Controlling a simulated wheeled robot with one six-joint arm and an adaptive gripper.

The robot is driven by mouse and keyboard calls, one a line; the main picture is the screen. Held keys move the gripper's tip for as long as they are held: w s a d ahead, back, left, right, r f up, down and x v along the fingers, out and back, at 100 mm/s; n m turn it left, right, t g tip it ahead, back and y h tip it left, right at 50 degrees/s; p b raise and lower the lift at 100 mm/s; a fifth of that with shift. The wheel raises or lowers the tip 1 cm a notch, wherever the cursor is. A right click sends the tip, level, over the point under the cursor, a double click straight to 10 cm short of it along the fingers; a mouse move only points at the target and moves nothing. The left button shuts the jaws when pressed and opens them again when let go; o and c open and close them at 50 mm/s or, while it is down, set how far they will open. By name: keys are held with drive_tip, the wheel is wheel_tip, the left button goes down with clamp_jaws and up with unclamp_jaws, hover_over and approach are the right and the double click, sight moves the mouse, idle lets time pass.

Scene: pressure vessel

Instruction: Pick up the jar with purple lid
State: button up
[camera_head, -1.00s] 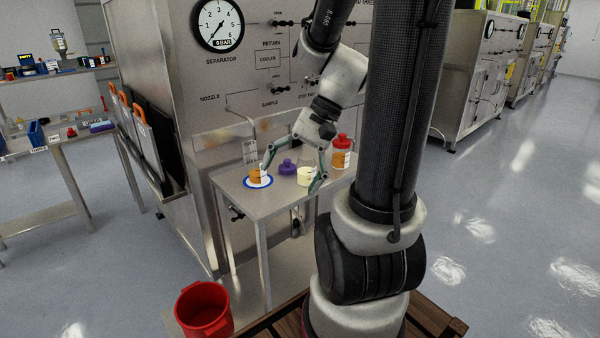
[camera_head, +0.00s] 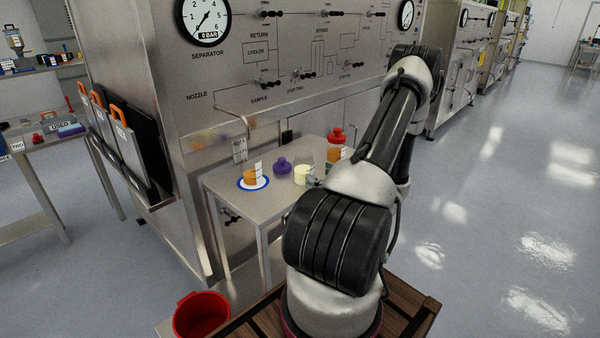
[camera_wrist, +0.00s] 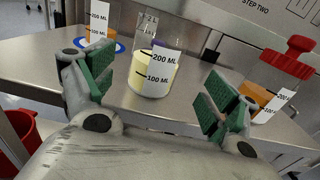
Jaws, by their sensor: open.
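A clear jar (camera_head: 302,174) with pale yellow contents stands upright on the small steel table (camera_head: 222,186). A purple lid (camera_head: 283,166) shows on the table just left of it. In the wrist view the jar (camera_wrist: 152,75) has 100 ML and 200 ML marks, and some purple (camera_wrist: 168,48) shows at its upper part; I cannot tell whether this is seen through the glass. My gripper (camera_wrist: 160,88) is open, with a green-padded finger on each side of the jar in the picture. The jar appears beyond the fingers, not held. In the head view my arm hides the gripper.
Left of the jar, an orange-filled container (camera_head: 251,175) stands on a blue-rimmed white disc (camera_head: 241,184). A red-lidded bottle (camera_head: 335,146) stands close on the right. The steel cabinet (camera_head: 150,90) rises behind the table. A red bucket (camera_head: 201,315) is on the floor in front.

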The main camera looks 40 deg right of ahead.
sight(303, 170)
drive_tip(key=w, duration=0.4)
drive_tip(key=w+a, duration=0.1)
drive_tip(key=w, duration=0.1)
drive_tip(key=shift+w+f, duration=0.35)
drive_tip(key=shift+w, duration=0.05)
drive_tip(key=shift+c, duration=0.2)
drive_tip(key=shift+a, duration=0.1)
drive_tip(key=c, duration=1.1)
